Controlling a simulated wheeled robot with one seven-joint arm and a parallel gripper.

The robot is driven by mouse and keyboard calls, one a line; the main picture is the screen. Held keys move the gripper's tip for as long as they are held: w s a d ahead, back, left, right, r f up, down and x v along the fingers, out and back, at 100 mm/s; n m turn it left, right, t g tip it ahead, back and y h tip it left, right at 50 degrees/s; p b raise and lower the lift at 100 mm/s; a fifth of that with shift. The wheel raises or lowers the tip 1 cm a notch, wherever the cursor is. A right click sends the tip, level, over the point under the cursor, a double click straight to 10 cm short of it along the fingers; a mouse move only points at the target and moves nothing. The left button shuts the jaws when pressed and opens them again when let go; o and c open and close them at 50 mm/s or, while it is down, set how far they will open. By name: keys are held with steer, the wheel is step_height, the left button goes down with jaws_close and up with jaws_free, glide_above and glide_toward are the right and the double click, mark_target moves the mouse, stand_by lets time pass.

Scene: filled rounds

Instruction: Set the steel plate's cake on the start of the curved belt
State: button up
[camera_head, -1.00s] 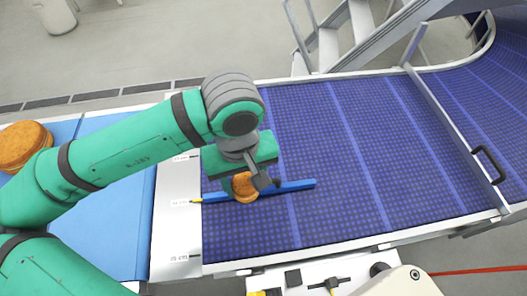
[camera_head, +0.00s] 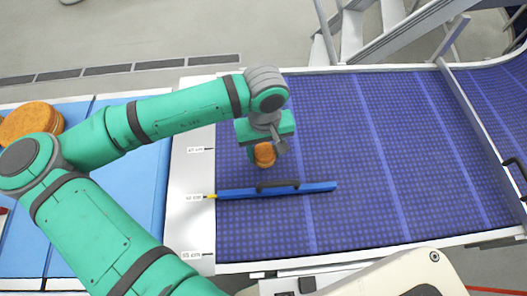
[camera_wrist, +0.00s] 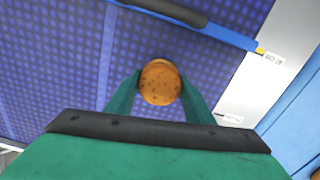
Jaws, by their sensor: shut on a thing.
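A small round golden-brown cake (camera_head: 264,154) is held between the fingers of my gripper (camera_head: 263,150), which is shut on it. The cake also shows in the wrist view (camera_wrist: 160,82), between the two green fingertips (camera_wrist: 160,88). It is over the blue curved belt (camera_head: 370,150), near the belt's left end. I cannot tell whether it touches the belt. A steel plate is not clearly visible.
A blue bar with a black handle (camera_head: 318,187) lies across the belt in front of the gripper. A pale strip with marks (camera_head: 200,170) borders the belt's left end. Larger brown rounds (camera_head: 30,122) sit at the far left on a blue surface (camera_head: 120,200). The belt to the right is clear.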

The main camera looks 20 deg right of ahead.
mark_target(263, 158)
steer(key=f, duration=0.2)
steer(key=shift+w+a+f, duration=0.1)
steer(key=shift+a+f, duration=0.15)
steer(key=shift+f, duration=0.15)
steer(key=shift+d, duration=0.2)
steer(key=shift+f, duration=0.1)
steer(key=o, duration=0.7)
steer(key=shift+a, duration=0.1)
step_height(263, 158, up, 12)
steer(key=shift+r, duration=0.15)
